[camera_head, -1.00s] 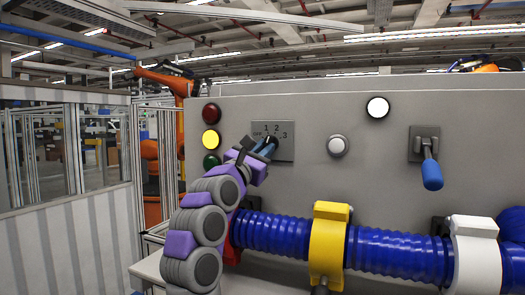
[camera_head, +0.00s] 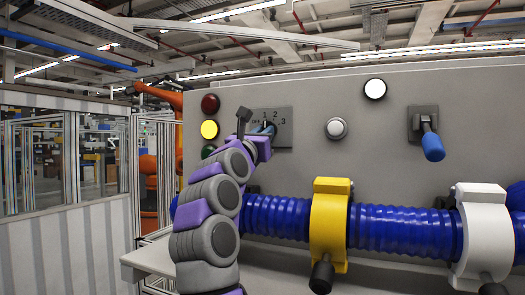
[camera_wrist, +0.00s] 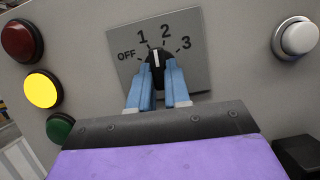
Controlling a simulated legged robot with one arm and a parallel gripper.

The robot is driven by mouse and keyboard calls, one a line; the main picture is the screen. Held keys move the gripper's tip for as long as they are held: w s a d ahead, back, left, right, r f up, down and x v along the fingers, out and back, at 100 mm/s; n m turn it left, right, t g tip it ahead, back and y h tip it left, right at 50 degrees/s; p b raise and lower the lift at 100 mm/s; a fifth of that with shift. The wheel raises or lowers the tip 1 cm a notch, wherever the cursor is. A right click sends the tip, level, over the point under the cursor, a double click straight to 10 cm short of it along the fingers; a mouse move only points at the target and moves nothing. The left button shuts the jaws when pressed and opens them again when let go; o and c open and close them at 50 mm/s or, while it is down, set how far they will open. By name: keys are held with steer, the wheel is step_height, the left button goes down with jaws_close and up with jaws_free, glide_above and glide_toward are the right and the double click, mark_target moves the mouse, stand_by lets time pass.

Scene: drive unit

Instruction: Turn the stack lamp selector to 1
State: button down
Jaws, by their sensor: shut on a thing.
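The stack lamp selector is a small black knob (camera_wrist: 156,58) with a white line on a grey plate (camera_head: 284,117) marked OFF, 1, 2 and 3. In the wrist view its line points up, between 1 and 2. My gripper (camera_wrist: 159,72) is shut on the knob, with one blue finger on each side. In the head view the gripper (camera_head: 264,129) reaches the plate from the left and hides the knob. The yellow lamp (camera_wrist: 42,90) is lit. The red lamp (camera_wrist: 21,40) and green lamp (camera_wrist: 60,127) look dark.
A silver push button (camera_head: 336,129) and a blue-handled lever (camera_head: 431,143) sit right of the selector. A white lamp (camera_head: 375,88) glows above. A blue corrugated hose (camera_head: 402,229) with yellow (camera_head: 330,220) and white (camera_head: 482,228) clamps runs below.

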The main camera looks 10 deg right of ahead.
steer(key=shift+s+r+n+t+y+b, duration=0.1)
steer(key=shift+n+t+y+b, duration=0.45)
steer(key=shift+n+b, duration=0.7)
steer(key=shift+d+n+y, duration=0.15)
steer(key=shift+n+y, duration=0.5)
steer(key=shift+n, duration=0.6)
steer(key=shift+n+y, duration=0.4)
steer(key=shift+n, duration=0.5)
steer(key=c, duration=1.1)
jaws_free()
steer(key=shift+a, duration=0.25)
